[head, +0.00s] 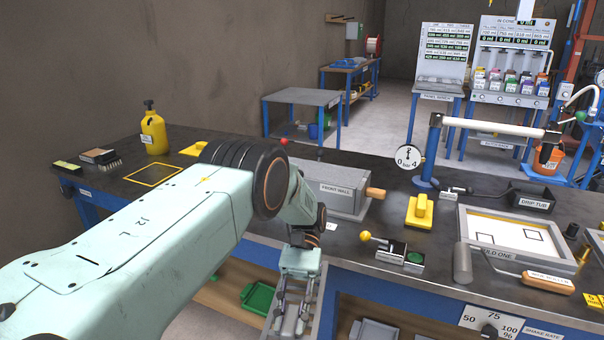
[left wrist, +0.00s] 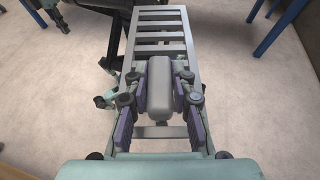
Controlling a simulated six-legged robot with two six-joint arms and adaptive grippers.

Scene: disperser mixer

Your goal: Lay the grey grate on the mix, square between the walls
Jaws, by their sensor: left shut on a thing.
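The grey grate (left wrist: 160,47) is a slatted metal frame with a block-like grip (left wrist: 158,88) near its close end. My left gripper (left wrist: 158,82) is shut on that grip. In the head view the left gripper (head: 290,312) hangs in front of the bench's front edge, with part of the grate (head: 320,287) behind its fingers. The pale mix (head: 490,228) lies in a grey-walled mould (head: 464,225) on the bench at the right, well away from the grate. Two dark square outlines show on it.
A yellow float (head: 420,211), a yellow-knobbed lever (head: 366,237) and the front wall box (head: 340,190) stand between my arm and the mould. A drip tub (head: 532,198) sits behind it.

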